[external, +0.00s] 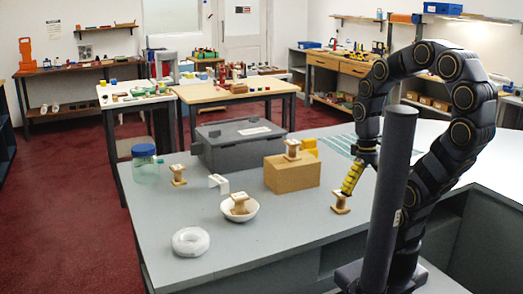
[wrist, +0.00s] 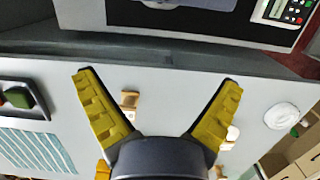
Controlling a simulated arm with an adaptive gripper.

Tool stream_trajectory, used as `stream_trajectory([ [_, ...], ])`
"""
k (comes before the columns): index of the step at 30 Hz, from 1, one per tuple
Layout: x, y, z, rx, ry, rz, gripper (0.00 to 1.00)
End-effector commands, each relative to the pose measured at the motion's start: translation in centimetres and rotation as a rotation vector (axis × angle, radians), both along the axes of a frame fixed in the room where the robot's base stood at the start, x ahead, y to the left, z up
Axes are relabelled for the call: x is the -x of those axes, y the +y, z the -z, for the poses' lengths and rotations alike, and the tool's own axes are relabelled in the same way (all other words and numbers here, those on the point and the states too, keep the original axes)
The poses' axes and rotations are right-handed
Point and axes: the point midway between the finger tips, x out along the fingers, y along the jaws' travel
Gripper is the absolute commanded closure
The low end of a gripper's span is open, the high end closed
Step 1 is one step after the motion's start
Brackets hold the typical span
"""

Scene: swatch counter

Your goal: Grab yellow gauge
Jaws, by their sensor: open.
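A yellow block-like thing (external: 308,146), the only loose yellow item on the counter and likely the gauge, stands behind the cardboard box and is partly hidden by it. In the wrist view a small yellow-orange part (wrist: 103,170) shows at the bottom, mostly cut off by my gripper's body. My gripper (external: 350,184) has yellow-padded fingers and points down over the counter, to the right of the box and nearer the camera than the yellow thing. In the wrist view its fingers (wrist: 157,76) are spread wide with nothing held between them.
A wooden spool (external: 340,203) stands just below my gripper. The cardboard box (external: 292,177) carries another spool. A white bowl (external: 254,212) with a spool, a white ring (external: 190,241), a blue-lidded jar (external: 145,165) and a grey case (external: 237,150) stand left. A striped mat (wrist: 38,151) lies beyond.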

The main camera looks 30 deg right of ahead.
Motion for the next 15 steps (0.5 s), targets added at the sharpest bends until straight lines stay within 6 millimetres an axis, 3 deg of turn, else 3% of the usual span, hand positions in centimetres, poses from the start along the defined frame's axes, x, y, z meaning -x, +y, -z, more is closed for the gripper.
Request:
stream_trajectory([
  [7, 0.0, 0.0, -0.7, 0.000, -0.001, 0.000, 0.05],
  [15, -0.5, 0.0, -5.5, -0.001, -0.010, 0.000, 0.05],
])
